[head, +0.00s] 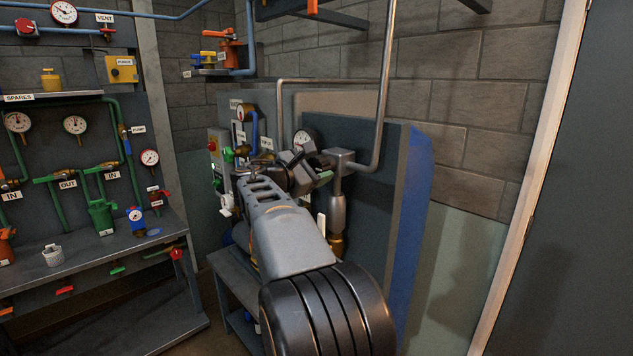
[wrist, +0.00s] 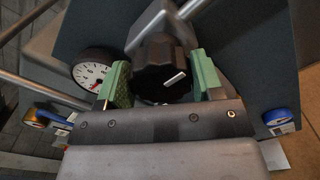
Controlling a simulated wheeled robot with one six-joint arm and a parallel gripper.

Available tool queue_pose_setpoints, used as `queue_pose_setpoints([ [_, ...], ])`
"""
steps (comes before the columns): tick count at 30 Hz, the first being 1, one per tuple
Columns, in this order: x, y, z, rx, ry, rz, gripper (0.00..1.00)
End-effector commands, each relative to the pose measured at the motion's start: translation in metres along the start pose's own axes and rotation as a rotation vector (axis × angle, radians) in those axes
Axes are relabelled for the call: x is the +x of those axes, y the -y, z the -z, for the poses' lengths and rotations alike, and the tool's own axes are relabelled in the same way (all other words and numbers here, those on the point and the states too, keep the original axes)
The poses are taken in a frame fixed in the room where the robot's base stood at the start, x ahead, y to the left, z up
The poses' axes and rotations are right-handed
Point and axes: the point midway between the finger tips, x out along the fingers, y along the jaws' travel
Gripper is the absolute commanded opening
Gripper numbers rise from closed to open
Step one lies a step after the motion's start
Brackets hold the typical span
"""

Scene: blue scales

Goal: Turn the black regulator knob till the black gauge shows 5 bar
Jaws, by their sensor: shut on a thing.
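The black regulator knob (wrist: 162,70) is in the middle of the wrist view, between the green finger pads of my gripper (wrist: 158,82). It has a white pointer line on its face, aimed to the right and slightly up. My gripper is shut on the knob. The black-rimmed gauge (wrist: 92,73) is just left of the knob in the wrist view; its needle is too small to read surely. In the head view the gauge (head: 305,139) shows behind my gripper (head: 305,176), which hides the knob there.
A grey pipe (head: 383,95) runs down beside the gauge to a vertical fitting (head: 338,205). A blue panel edge (head: 414,230) is to the right.

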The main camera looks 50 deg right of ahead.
Motion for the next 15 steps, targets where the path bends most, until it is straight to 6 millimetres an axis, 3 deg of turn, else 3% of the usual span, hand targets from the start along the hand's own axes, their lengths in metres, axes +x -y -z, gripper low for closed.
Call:
queue_pose_setpoints([
  [15, 0.0, 0.0046, 0.0049, 0.491, 0.0, 0.0, 0.37],
])
